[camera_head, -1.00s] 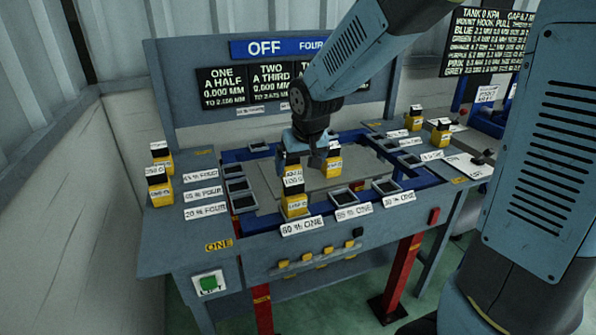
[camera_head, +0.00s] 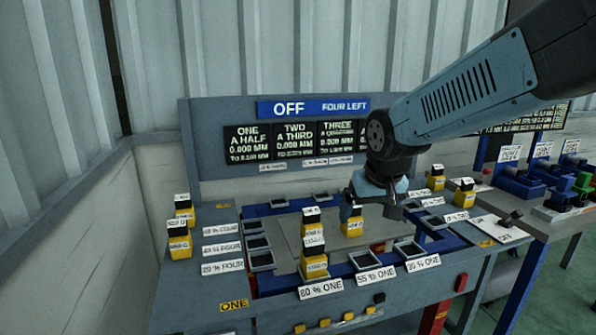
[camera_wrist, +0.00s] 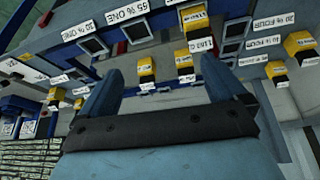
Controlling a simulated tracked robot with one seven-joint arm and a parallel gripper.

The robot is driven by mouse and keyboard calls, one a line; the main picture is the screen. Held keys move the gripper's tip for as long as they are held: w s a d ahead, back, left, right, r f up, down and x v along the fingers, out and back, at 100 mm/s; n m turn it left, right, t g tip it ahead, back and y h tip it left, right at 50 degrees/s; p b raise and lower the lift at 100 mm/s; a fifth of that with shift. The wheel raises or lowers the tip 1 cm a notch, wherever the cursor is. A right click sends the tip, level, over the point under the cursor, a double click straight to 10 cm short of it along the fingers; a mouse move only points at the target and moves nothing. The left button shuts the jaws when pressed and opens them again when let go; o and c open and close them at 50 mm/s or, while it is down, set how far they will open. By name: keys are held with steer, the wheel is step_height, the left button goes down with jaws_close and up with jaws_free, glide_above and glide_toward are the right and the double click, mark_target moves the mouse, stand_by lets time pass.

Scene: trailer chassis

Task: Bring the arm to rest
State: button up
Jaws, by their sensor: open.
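My gripper (camera_head: 382,192) hangs from the blue-grey arm above the right part of the workbench (camera_head: 215,270) in the head view. In the wrist view its two blue fingers (camera_wrist: 165,95) stand wide apart with nothing held between them. Yellow blocks with black tops and white tags stand on the bench. One yellow block (camera_head: 352,222) stands close to the left of my gripper on the grey plate. Another block (camera_head: 314,262) stands nearer the front, by the 80 % ONE label. The gripper appears clear of both.
A display board (camera_head: 285,140) reading OFF and FOUR LEFT stands behind the bench. Yellow blocks (camera_head: 180,240) stand at the left end, and others (camera_head: 464,193) at the right. A second bench (camera_head: 560,215) with coloured parts is at right. Walls close the left and back.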

steer(key=s+d+r+m, duration=0.1)
steer(key=s+d+r, duration=0.1)
steer(key=s+d, duration=0.2)
steer(key=s+d+r, duration=0.2)
steer(key=s+d, duration=0.2)
steer(key=s, duration=0.6)
steer(key=shift+d+r+m+t+h, duration=0.25)
steer(key=shift+r+m+t+h, duration=0.05)
steer(key=shift+r+m, duration=0.1)
